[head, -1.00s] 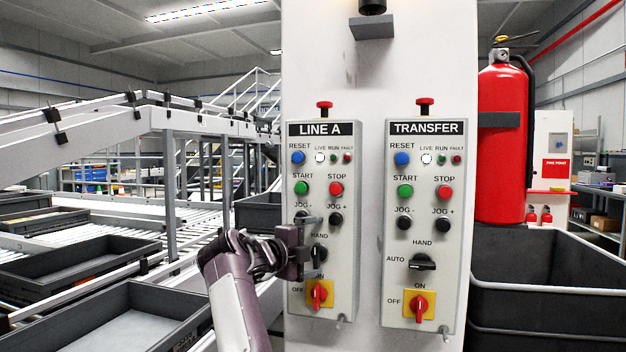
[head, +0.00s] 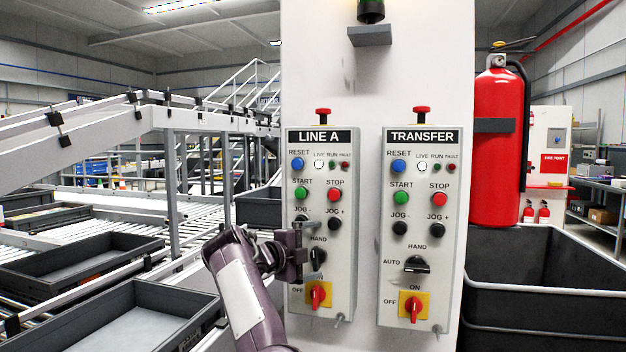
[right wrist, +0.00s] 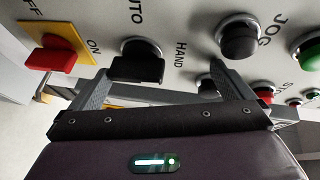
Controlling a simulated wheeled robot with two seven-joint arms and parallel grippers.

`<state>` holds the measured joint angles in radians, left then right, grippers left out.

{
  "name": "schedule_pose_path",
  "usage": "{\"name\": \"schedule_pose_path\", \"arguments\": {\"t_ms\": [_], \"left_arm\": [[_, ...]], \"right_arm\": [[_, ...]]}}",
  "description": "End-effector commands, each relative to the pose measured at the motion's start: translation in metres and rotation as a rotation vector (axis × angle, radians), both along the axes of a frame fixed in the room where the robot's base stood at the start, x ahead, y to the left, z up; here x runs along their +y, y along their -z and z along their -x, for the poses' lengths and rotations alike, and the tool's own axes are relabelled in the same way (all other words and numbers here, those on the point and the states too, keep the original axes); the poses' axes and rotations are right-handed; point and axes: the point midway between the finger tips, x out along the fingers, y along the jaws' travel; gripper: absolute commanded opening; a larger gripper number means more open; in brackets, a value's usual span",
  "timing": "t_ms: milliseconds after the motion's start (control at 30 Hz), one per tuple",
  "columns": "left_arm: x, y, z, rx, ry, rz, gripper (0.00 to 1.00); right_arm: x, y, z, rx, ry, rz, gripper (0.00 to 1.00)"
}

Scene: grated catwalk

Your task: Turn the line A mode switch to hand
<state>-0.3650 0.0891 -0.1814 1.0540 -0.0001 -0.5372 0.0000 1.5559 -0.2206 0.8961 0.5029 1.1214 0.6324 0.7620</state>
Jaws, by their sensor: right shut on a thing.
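The line A mode switch (head: 318,258), a black knob, sits on the LINE A panel (head: 346,290) below the HAND label. In the right wrist view the switch (right wrist: 138,66) has its bar lying toward HAND rather than AUTO. My right gripper (head: 302,256) is at this switch from the left and hides its left side and the AUTO label in the head view. My left gripper is not in view.
The red on/off handle (head: 318,294) is just below the switch, and the black JOG - button (head: 302,222) just above. The TRANSFER panel (head: 392,270) is to the right; its mode switch (head: 417,264) lies sideways. A conveyor with grey trays (head: 110,262) fills the left.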

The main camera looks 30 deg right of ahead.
Motion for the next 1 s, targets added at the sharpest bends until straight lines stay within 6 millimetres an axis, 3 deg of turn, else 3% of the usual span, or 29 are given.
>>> {"name": "schedule_pose_path", "arguments": {"t_ms": [33, 200, 267, 1000], "left_arm": [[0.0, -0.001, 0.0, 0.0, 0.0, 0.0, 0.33], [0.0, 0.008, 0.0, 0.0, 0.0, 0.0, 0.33], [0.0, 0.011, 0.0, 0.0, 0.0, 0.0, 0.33], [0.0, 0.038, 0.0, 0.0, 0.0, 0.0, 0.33]], "right_arm": [[-0.001, -0.008, -0.002, -0.005, -0.01, 0.006, 0.82], [0.011, -0.004, 0.0, -0.004, -0.013, 0.006, 0.82], [0.015, -0.003, 0.001, -0.004, -0.013, 0.006, 0.75], [0.065, 0.005, 0.019, -0.001, -0.009, 0.003, 0.75]]}}
